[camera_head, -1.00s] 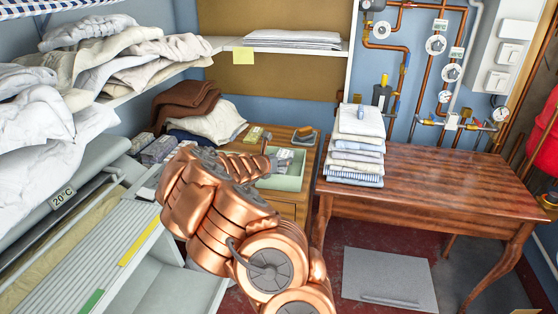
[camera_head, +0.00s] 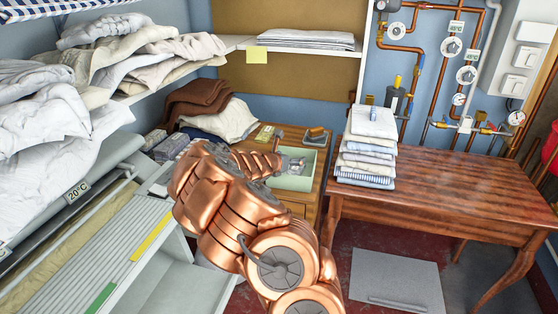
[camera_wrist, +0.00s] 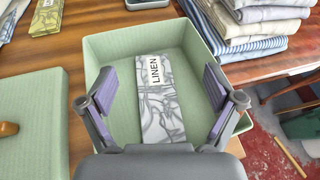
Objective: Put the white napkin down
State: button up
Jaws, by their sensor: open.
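A long white-and-grey marbled piece with a LINEN label, which looks like the white napkin (camera_wrist: 163,104), lies in a pale green tray (camera_wrist: 110,47). The tray also shows in the head view (camera_head: 293,183) on the wooden desk. My gripper (camera_wrist: 160,88) is open above the tray, with one finger on each side of the napkin and a visible gap to both. The near end of the napkin is hidden by the gripper body. In the head view my gripper (camera_head: 291,164) is small and partly covers the tray's contents.
A folded linen stack (camera_head: 367,150) stands on the wooden table (camera_head: 450,195) right of the tray. A green box or lid (camera_wrist: 35,125) lies left of the tray. An olive labelled packet (camera_wrist: 46,17) lies beyond it. The ironer (camera_head: 120,245) is at left.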

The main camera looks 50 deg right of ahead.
jog(key=b+v, duration=0.1)
jog(key=v, duration=1.1)
jog(key=shift+b, duration=0.3)
jog(key=shift+r, duration=0.2)
jog(key=s+a+r+m+g, duration=0.2)
jog(key=s+a+r+m, duration=0.3)
jog(key=r+m, duration=0.15)
jog(key=s+a+f+m+y, duration=0.2)
jog(key=s+a+m+y, duration=0.2)
jog(key=a, duration=0.9)
jog(key=s+a+f+m+y, duration=0.2)
jog(key=s+a+m+y, duration=0.3)
jog(key=s+a, duration=0.4)
jog(key=s+a+f+m+y, duration=0.3)
jog(key=s+a, duration=0.4)
jog(key=a, duration=1.1)
jog(key=shift+a+m+g+y, duration=0.4)
jog(key=shift+m+y, duration=0.25)
jog(key=shift+y, duration=0.25)
jog(key=shift+s, duration=0.15)
jog(key=shift+r, duration=0.15)
